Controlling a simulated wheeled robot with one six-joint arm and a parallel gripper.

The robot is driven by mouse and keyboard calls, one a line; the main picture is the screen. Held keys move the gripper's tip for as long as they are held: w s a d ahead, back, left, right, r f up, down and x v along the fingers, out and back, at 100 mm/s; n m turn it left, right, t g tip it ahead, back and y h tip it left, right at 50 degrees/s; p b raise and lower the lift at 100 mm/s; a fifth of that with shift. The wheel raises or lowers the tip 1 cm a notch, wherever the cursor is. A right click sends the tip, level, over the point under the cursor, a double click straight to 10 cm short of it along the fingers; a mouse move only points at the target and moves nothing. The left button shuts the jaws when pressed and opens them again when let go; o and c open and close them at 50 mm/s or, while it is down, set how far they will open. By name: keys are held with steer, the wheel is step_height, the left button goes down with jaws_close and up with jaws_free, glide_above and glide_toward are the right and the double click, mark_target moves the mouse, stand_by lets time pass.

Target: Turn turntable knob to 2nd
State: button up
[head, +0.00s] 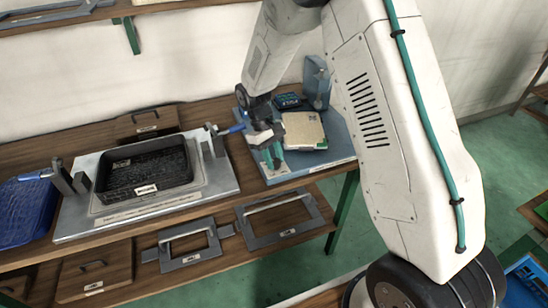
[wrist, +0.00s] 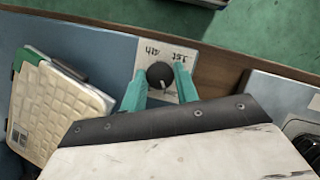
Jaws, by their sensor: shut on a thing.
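The turntable knob (wrist: 160,75) is round and black, on a pale label plate (wrist: 152,50) in the wrist view. The plate reads "1st" and "4th", upside down in this view; the other labels are hidden. A short light pointer line shows on the knob's lower part. My gripper (wrist: 161,82) has its teal fingers on either side of the knob and is shut on it. In the head view my gripper (head: 271,157) is low over the blue-grey panel (head: 333,158), and the knob cannot be made out there.
A beige ribbed block (head: 304,131) sits close beside my gripper, with a blue upright box (head: 317,82) behind. To the left, a black tray (head: 146,174) rests on a metal fixture (head: 222,183). A blue tray (head: 25,215) is at far left. Metal frames (head: 190,245) lie on the lower shelf.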

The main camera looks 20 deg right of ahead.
steer(key=o, duration=1)
steer(key=shift+c, duration=0.2)
steer(key=v, duration=0.7)
steer(key=shift+w+r, duration=0.15)
steer(key=shift+r, duration=0.25)
steer(key=s, duration=0.3)
steer(key=shift+f+m, duration=0.25)
steer(key=shift+m, duration=0.15)
steer(key=s+d+r+m+t, duration=0.1)
steer(key=s+r+t, duration=0.1)
steer(key=s+r, duration=0.4)
steer(key=s+d+r+m+t+y, duration=0.1)
steer(key=s+r, duration=0.6)
steer(key=s, duration=0.7)
steer(key=s+d+r+m+t+y, duration=0.1)
steer(key=s+d+r+m+t, duration=0.1)
steer(key=s+r, duration=0.5)
steer(key=s, duration=0.3)
steer(key=shift+s+d+t, duration=0.25)
steer(key=shift+s+t, duration=0.05)
steer(key=shift+s, duration=0.1)
